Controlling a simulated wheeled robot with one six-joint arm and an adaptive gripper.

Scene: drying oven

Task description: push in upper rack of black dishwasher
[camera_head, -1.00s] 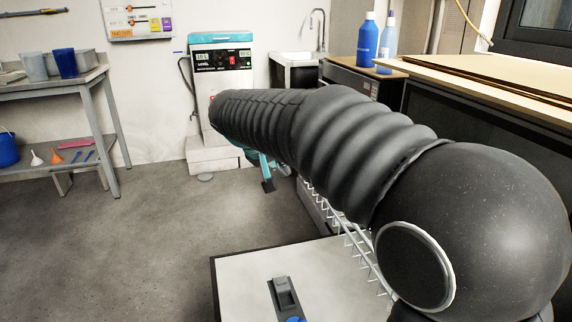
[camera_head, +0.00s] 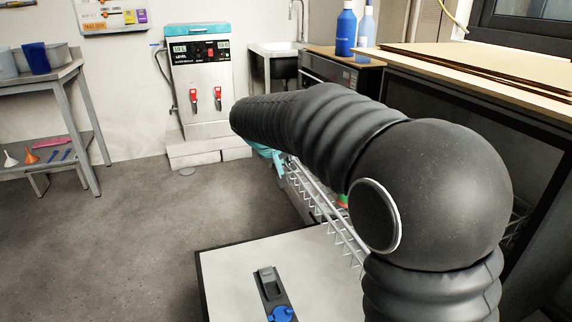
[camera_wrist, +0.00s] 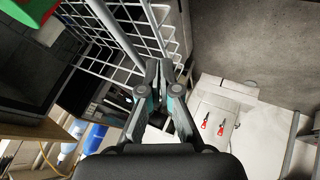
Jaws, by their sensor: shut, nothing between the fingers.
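The black dishwasher (camera_head: 450,105) is at the right with its pale door (camera_head: 235,275) folded down. A white wire rack (camera_head: 325,212) stands out from it beside the door, partly hidden by my arm. The rack also fills the upper left of the wrist view (camera_wrist: 108,42). My gripper (camera_wrist: 158,72) is shut and empty, with its fingertips close to the rack's outer wire edge; I cannot tell whether they touch. In the head view, only a teal bit of my gripper shows behind my arm, at the rack's far end.
A red and green item (camera_head: 343,199) sits in the rack. Boards (camera_head: 460,70) lie on the counter above the dishwasher. A white dispenser (camera_head: 200,90), sink (camera_head: 275,50) and blue bottle (camera_head: 346,30) stand behind. A metal side table (camera_head: 75,85) is at left. The floor between is clear.

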